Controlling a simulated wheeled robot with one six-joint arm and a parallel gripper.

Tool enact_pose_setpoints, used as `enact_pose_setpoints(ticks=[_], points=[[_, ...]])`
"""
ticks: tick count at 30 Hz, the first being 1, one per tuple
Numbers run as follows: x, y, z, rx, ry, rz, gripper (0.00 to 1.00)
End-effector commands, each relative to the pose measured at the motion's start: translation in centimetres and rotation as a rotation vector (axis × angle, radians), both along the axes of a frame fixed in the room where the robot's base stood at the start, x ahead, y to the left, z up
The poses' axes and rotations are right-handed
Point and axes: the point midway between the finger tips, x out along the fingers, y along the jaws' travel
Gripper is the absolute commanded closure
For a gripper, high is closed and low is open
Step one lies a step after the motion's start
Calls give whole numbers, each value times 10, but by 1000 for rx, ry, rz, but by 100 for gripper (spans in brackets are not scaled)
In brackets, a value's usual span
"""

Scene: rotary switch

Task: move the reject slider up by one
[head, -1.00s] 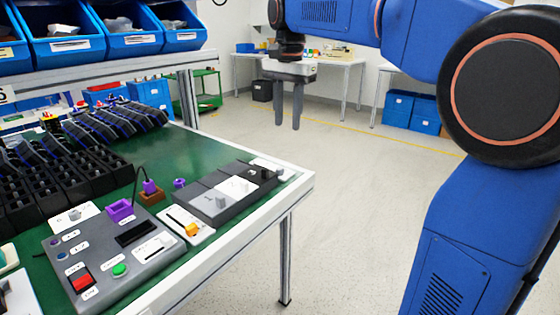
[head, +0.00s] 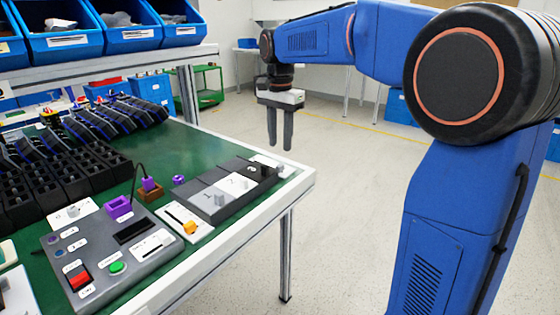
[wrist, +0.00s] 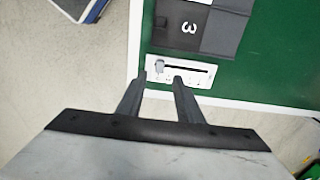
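A white slider plate with a straight slot and a grey knob (wrist: 159,66) lies beside the dark tile marked 3 in the wrist view. The knob is at the left end of the slot there. This plate also shows at the table's far right corner in the head view (head: 272,165). A second white plate with an orange knob (head: 190,227) lies nearer. I cannot read a label that tells which is the reject slider. My gripper (head: 280,147) points down, open and empty, above and apart from the far plate. Its fingertips (wrist: 160,78) appear just beside the grey knob.
A row of numbered tiles (head: 215,197) lies between the two slider plates. A grey control box (head: 110,255) with buttons stands nearer, with black racks (head: 60,175) behind. Blue bins (head: 125,30) sit on a shelf. Floor beyond the table edge (head: 300,183) is free.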

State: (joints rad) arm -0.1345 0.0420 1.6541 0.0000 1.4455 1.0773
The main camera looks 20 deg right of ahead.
Motion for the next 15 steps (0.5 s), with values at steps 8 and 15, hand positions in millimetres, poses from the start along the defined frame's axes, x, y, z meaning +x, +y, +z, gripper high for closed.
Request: enact_pose_setpoints(ticks=[8,15], points=[[-1,0,-47,0,2,0,67],[0,0,-70,0,1,0,67]])
